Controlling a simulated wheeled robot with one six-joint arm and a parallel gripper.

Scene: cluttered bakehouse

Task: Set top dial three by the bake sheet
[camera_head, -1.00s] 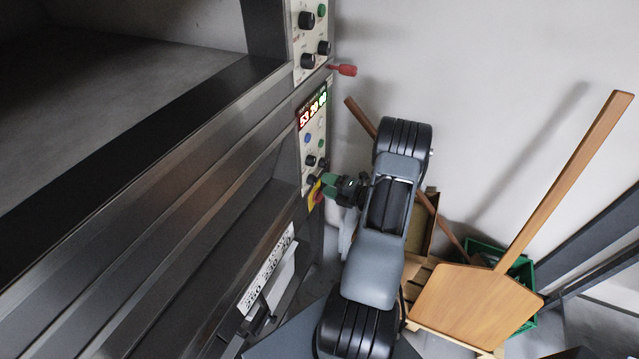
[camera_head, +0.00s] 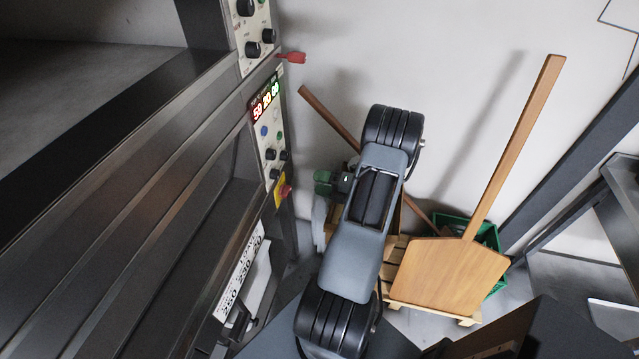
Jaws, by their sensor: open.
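The upper control panel (camera_head: 253,30) of the oven carries black dials: one dial at the top (camera_head: 246,6), a lower left dial (camera_head: 252,48) and a lower right dial (camera_head: 267,35). The lower panel (camera_head: 267,138) has a lit display (camera_head: 264,101), too blurred to read surely, and small black dials (camera_head: 271,154). The bake sheet (camera_head: 241,278), white with large printed numbers, hangs low on the oven front. My gripper (camera_head: 322,183), with green tips, is open, right of the lower panel and apart from it. My arm hides part of it.
A red handle (camera_head: 292,57) sticks out between the panels, and a red and yellow switch (camera_head: 283,191) sits below. A wooden peel (camera_head: 451,274) leans at the wall before a green crate (camera_head: 487,232). A pallet (camera_head: 397,264) stands behind my arm.

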